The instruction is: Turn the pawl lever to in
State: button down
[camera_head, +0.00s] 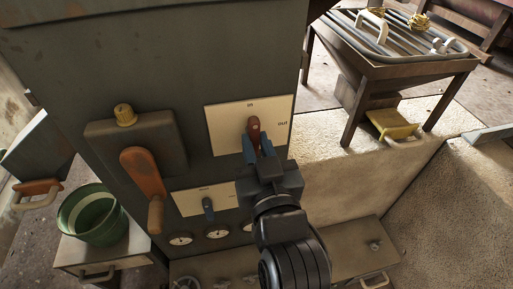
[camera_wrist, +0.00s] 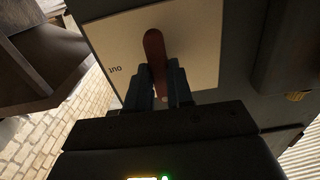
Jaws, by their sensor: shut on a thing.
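The pawl lever is a small red-brown handle (camera_head: 253,127) on a cream plate (camera_head: 226,128) on the dark cabinet. The plate is marked "in" at the top middle and "out" at the right. In the head view the lever points up, near the "in" mark. My gripper (camera_head: 260,147) has its blue fingers on the lever from below. In the wrist view the red lever (camera_wrist: 154,48) stands between the two fingers (camera_wrist: 160,83), with the "out" mark to its left. The fingers hide the lower part of the lever and its pivot.
An orange crank handle (camera_head: 143,172) sticks out left of the plate. Below are a smaller plate with a blue switch (camera_head: 208,207) and several gauges (camera_head: 217,232). A green bucket (camera_head: 92,215) stands at left. A table with a metal rack (camera_head: 400,45) is at upper right.

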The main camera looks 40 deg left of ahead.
jog(key=shift+f+n, duration=0.1)
jog(key=shift+n, duration=0.2)
jog(key=c, duration=1)
grip_release()
jog(key=shift+d, duration=0.1)
jog(key=v, duration=0.7)
jog(key=shift+s+d+b, duration=0.2)
jog(key=shift+s+b, duration=0.05)
jog(key=shift+b, duration=0.1)
